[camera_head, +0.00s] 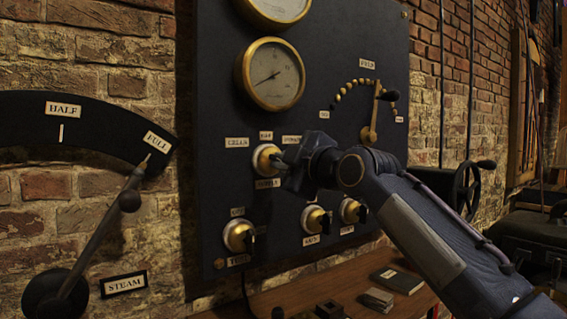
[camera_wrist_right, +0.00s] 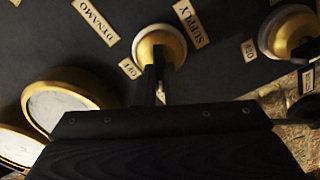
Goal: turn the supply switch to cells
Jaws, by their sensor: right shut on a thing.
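My left gripper is out of view.
Other rotary switches sit below, at lower left (camera_head: 238,235), middle (camera_head: 314,218) and right (camera_head: 351,210). A brass dial with a lever (camera_head: 373,120) is at the upper right, a gauge (camera_head: 273,74) above. A steam lever (camera_head: 110,222) stands left. A wooden bench (camera_head: 270,300) lies below.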

